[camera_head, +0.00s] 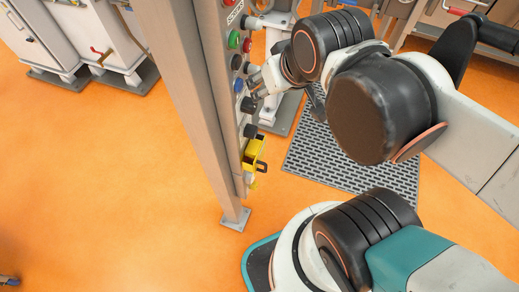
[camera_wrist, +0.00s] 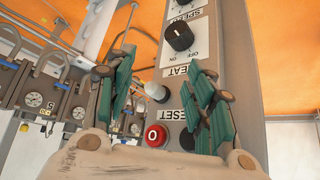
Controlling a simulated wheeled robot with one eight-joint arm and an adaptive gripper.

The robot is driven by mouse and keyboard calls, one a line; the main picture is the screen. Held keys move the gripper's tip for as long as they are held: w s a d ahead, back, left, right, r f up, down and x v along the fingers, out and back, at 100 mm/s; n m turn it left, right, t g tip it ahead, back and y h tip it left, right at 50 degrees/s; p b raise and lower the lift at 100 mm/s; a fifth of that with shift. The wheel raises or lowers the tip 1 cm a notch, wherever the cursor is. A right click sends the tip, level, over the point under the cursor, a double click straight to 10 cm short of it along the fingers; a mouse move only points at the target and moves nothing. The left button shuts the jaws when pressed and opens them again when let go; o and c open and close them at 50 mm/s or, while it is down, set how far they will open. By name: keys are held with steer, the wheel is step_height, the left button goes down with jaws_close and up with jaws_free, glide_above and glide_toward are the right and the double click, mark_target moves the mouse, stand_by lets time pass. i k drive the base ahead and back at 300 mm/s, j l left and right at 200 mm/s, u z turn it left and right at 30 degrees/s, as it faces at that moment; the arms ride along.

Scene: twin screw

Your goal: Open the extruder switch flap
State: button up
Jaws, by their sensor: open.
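A yellow housing (camera_head: 255,152) sits low on the grey control post in the head view. It looks like the switch flap, but no label on it can be read. My gripper (camera_head: 257,84) is above it, close to the panel's row of buttons. In the wrist view, the teal fingers of my gripper (camera_wrist: 162,62) are spread apart with nothing between them. The yellow housing is not seen in the wrist view.
The control post (camera_head: 188,85) carries green, red, blue and black controls. The wrist view shows a black knob (camera_wrist: 179,36), a red button (camera_wrist: 156,135) and a pale button (camera_wrist: 158,92).

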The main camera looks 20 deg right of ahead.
mark_target(255, 149)
steer(key=k, duration=0.2)
steer(key=k+l+z, duration=0.25)
steer(key=l+z, duration=0.1)
steer(key=z, duration=0.15)
steer(key=k+l+z, duration=0.1)
steer(key=z, duration=0.15)
steer(key=k+l+z, duration=0.15)
steer(key=i+j+u, duration=0.15)
